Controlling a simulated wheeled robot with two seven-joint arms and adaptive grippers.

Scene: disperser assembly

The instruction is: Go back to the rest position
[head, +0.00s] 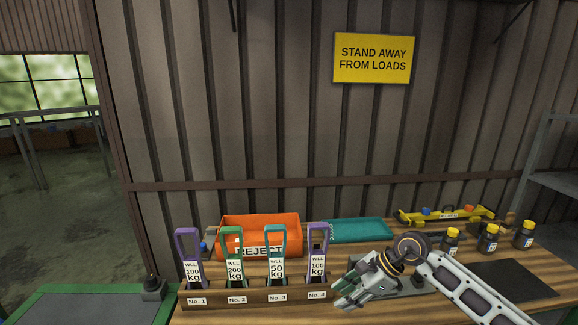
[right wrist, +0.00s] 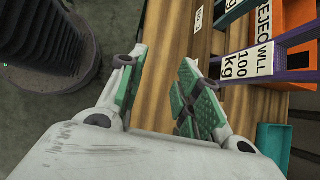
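My right gripper (head: 347,290) is above the wooden table (head: 340,316), to the right of the dark wooden rack (head: 262,294), with its arm coming in from the lower right. The right wrist view shows its two green-padded fingers (right wrist: 163,75) spread apart with nothing between them. The rack's slots, labelled No. 1 to No. 4, hold upright purple and green loops with white WLL tags. The nearest one to my gripper is the purple 100 kg loop (head: 317,237) at No. 4. My left gripper is not in view.
Behind the rack stand an orange REJECT bin (head: 258,226) and a teal tray (head: 358,231). A yellow piece (head: 440,216) lies at the back right. Several dark bottles with yellow caps (head: 488,241) and a dark mat (head: 512,278) are at the right. A green bench (head: 85,305) is at the left.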

